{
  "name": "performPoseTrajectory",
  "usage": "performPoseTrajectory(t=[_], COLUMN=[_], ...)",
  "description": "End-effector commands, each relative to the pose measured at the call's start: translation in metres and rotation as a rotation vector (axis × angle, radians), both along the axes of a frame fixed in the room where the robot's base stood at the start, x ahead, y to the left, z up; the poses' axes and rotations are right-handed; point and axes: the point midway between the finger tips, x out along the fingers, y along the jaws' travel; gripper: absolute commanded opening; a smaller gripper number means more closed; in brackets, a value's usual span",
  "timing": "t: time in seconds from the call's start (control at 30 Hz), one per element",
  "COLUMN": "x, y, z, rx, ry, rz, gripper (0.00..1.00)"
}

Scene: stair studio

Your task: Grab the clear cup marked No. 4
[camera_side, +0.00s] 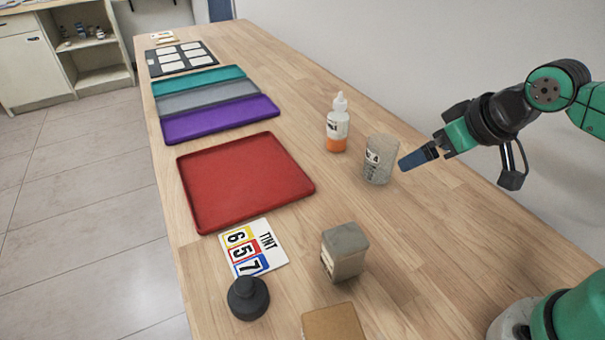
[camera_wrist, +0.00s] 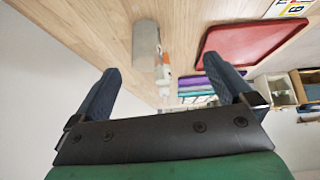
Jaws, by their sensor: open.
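The clear, greyish cup (camera_side: 379,159) stands upright on the wooden table, with a dark printed mark on its side that I cannot read fully. My gripper (camera_side: 404,162) is just right of the cup in the side view, with its dark blue fingers pointing toward it. In the wrist view my gripper (camera_wrist: 161,66) has its two fingers wide apart with nothing held. The cup (camera_wrist: 146,42) appears in that view between the fingers' directions, beyond their tips. I cannot tell whether a finger touches it.
A white dropper bottle (camera_side: 338,128) with orange contents stands close behind and left of the cup. Table right of the container is clear.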

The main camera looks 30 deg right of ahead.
Motion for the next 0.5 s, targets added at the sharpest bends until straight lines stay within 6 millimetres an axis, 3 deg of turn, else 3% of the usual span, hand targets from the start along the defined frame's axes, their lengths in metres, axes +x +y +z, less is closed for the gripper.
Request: performPoseTrajectory(t=[0.17,0.5], x=[0.018,0.078], y=[-0.005,-0.012], z=[-0.002,-0.025], rx=[-0.267,-1.032], ry=[0.095,0.467], rz=[0.218,0.811], gripper=[1.00,1.00])
